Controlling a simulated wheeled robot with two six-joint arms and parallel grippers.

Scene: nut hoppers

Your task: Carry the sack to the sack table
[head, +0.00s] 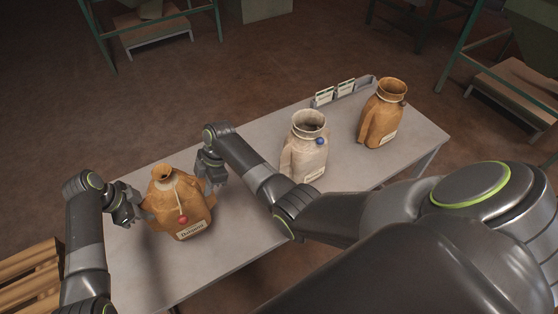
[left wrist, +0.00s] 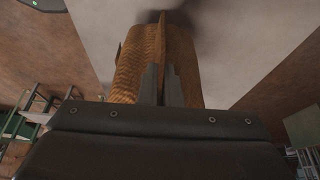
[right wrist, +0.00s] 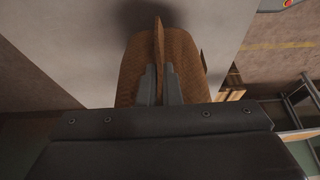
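A brown sack (head: 180,215) with a narrow tied neck, a red round seal and a white label is at the left end of the grey table (head: 240,235). My left gripper (head: 143,214) is at its left side, and in the left wrist view its fingers (left wrist: 162,85) close on a thin upright ear of the brown sack (left wrist: 130,65). My right gripper (head: 211,187) is at its right side, and in the right wrist view its fingers (right wrist: 159,85) pinch the opposite ear. The sack is upright. Whether its base touches the table is unclear.
A pale sack (head: 305,150) with a blue seal and another brown sack (head: 382,115) stand further right on the table. A card holder (head: 345,92) is at the back edge. Wooden slats (head: 30,275) lie at lower left. Green-framed stands (head: 155,30) are behind across open floor.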

